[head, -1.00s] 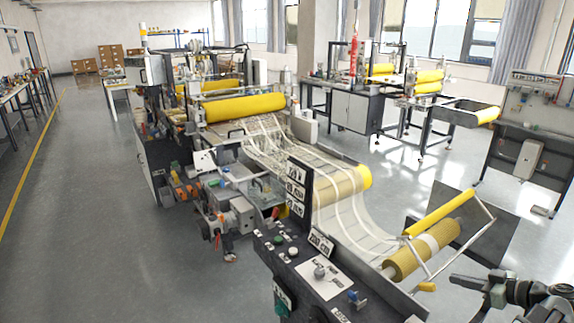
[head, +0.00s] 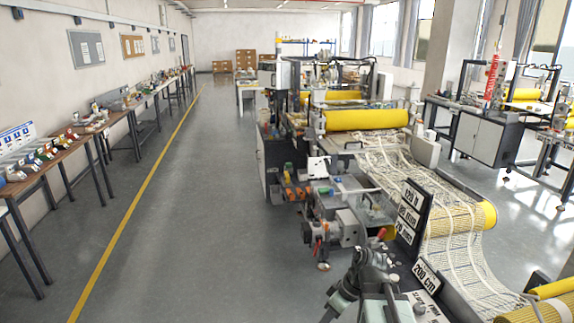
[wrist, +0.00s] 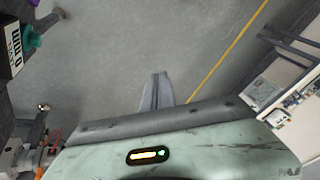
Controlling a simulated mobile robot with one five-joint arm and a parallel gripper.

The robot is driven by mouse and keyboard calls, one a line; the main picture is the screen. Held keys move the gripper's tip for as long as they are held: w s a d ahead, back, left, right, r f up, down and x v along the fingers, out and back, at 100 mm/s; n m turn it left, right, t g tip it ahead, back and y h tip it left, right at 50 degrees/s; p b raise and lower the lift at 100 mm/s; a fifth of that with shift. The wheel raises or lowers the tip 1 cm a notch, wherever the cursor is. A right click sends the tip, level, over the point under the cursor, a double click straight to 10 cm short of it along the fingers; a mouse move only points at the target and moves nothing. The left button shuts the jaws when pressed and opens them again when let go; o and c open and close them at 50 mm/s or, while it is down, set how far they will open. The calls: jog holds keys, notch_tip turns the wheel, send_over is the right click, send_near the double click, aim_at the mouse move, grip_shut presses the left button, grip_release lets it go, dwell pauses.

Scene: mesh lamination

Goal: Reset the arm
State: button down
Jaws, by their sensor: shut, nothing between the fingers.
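My gripper (wrist: 159,78) shows in the wrist view as two grey fingers pressed together, with nothing between them. They stand out over bare grey floor and touch nothing. In the head view part of my arm shows at the bottom, right of centre, in front of the lamination machine's control panel. The fingers cannot be made out there.
The lamination machine (head: 345,145) with yellow rollers and white mesh stands at the right. Its sign board (head: 408,220) is close to my arm. Long benches (head: 60,165) with small parts line the left wall. The grey floor (head: 190,220) between is clear, with a yellow line (head: 140,215).

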jog(key=shift+s+d+f+m+h, duration=0.15)
jog(key=shift+d+f+m+h, duration=0.2)
jog(key=shift+d+m+h, duration=0.9)
jog(key=shift+s+d+f+m+h, duration=0.2)
jog(key=shift+d+f+m+h, duration=0.2)
jog(key=shift+m, duration=1.6)
jog(key=shift+s+d+f+m+h, duration=0.15)
jog(key=shift+d+f+m+h, duration=0.2)
jog(key=shift+d+m+h, duration=0.9)
jog(key=shift+a+m+y, duration=0.4)
